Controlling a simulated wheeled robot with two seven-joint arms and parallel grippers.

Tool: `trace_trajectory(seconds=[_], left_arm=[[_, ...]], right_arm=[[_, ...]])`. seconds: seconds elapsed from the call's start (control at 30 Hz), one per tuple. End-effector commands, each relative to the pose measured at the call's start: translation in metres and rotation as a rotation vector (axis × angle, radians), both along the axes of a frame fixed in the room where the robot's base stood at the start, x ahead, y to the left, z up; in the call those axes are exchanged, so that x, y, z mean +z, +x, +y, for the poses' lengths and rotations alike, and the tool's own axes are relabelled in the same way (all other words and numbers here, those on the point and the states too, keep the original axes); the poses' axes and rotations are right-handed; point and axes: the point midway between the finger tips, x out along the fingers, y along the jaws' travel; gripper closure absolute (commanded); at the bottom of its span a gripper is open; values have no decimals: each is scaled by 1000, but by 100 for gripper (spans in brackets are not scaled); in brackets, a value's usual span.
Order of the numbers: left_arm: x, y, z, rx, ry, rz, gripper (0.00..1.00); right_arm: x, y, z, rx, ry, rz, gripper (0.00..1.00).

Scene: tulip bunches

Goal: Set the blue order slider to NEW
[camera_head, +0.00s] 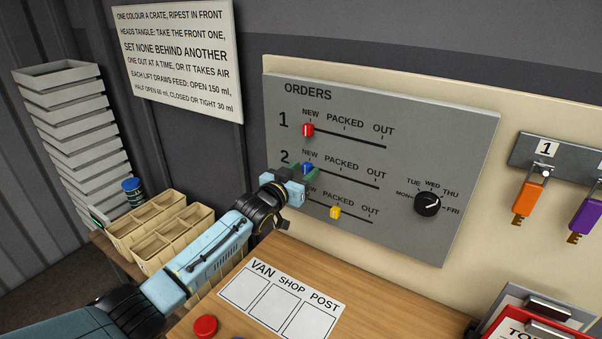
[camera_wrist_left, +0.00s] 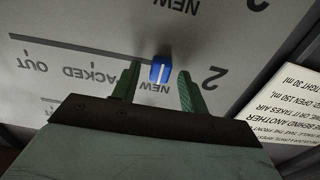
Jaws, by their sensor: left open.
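The blue slider knob (camera_head: 307,168) is on row 2 of the grey ORDERS board (camera_head: 455,150), at the left end of its slot, just below the word NEW. My left gripper (camera_head: 302,172) is at the board, with its green fingertips around the knob. In the left wrist view, which shows the board upside down, the blue knob (camera_wrist_left: 160,69) stands between the two open green fingers (camera_wrist_left: 157,80) with a gap on each side. The NEW label is directly beside it. My right gripper is not in view.
A red knob (camera_head: 308,130) sits at NEW on row 1, and a yellow knob (camera_head: 335,213) sits at PACKED on row 3, close below my gripper. A black dial (camera_head: 427,204) is at the board's right. Crates (camera_head: 160,232) stand on the wooden bench's left.

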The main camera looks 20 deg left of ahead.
Motion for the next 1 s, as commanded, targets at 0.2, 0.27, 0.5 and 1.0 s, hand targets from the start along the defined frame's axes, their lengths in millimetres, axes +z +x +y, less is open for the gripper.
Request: trace_trajectory(seconds=[0.2, 0.27, 0.5, 1.0], left_arm=[[-1, -9, 2, 0, 0, 2, 56], [-1, -15, 4, 0, -2, 2, 56], [-1, -51, 14, 0, -1, 1, 56], [-1, -122, 34, 0, 0, 1, 56]], right_arm=[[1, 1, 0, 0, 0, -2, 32], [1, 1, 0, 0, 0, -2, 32], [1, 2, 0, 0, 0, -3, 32], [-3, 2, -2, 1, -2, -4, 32]])
